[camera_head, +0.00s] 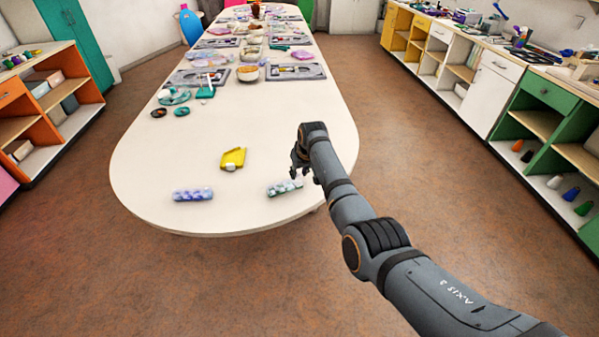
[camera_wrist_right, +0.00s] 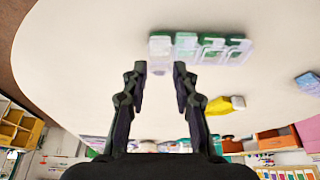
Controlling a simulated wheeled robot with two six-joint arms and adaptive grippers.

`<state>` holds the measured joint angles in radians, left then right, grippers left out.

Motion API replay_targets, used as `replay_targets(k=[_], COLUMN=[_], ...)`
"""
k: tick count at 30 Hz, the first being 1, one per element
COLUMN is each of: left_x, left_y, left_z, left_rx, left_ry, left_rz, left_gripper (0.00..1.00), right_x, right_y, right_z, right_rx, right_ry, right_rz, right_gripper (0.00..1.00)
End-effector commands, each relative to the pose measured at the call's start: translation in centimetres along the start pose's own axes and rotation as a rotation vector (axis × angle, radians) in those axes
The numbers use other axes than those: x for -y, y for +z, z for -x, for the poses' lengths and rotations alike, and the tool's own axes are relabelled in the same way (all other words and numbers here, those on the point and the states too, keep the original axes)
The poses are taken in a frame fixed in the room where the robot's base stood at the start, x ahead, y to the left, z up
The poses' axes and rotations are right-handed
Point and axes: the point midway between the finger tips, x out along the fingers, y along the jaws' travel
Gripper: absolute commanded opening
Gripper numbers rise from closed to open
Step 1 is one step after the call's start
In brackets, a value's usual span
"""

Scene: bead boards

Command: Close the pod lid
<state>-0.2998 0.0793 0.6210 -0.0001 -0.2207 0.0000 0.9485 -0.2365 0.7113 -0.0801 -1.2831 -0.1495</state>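A clear pod strip with green contents (camera_head: 285,187) lies near the front right edge of the white table. In the right wrist view the pod strip (camera_wrist_right: 205,49) shows several compartments side by side, just beyond my fingertips. The lids are too small and blurred for me to tell which is open. My right gripper (camera_head: 298,165) hangs above and just behind the strip. In the right wrist view its two fingers (camera_wrist_right: 158,72) are apart with nothing between them. My left gripper is not in view.
A second pod strip, bluish purple (camera_head: 193,195), lies to the left. A yellow scoop-like tray (camera_head: 233,158) lies behind, between the two strips. Grey bead boards (camera_head: 295,72), bowls and small dishes crowd the far part of the table (camera_head: 240,115). The front middle is mostly clear.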

Motion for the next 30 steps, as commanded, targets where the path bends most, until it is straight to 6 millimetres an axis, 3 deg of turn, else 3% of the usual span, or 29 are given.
replay_targets(k=[1, 5, 8, 18, 24, 30], left_x=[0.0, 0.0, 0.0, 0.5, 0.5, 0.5], left_y=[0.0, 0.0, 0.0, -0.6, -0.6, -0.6], left_z=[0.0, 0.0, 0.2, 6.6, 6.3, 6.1], left_rx=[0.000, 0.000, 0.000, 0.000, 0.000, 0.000], left_ry=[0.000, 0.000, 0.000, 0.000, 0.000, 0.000], left_rz=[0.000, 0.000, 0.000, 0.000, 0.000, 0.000], left_gripper=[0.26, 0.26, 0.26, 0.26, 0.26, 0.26], right_x=[0.0, 0.0, 0.0, 0.0, 0.0, 0.0], right_y=[0.0, 0.0, 0.0, 1.6, 2.7, 2.7], right_z=[0.0, 0.0, 0.1, 0.1, -1.1, -1.1], right_rx=[0.000, 0.000, -0.003, -0.234, -0.434, -0.498], right_ry=[0.000, 0.000, 0.000, -0.005, -0.006, -0.004], right_rz=[0.000, 0.000, 0.000, -0.003, -0.002, -0.002], right_gripper=[0.16, 0.00, 0.00, 0.00, 0.00, 0.00])
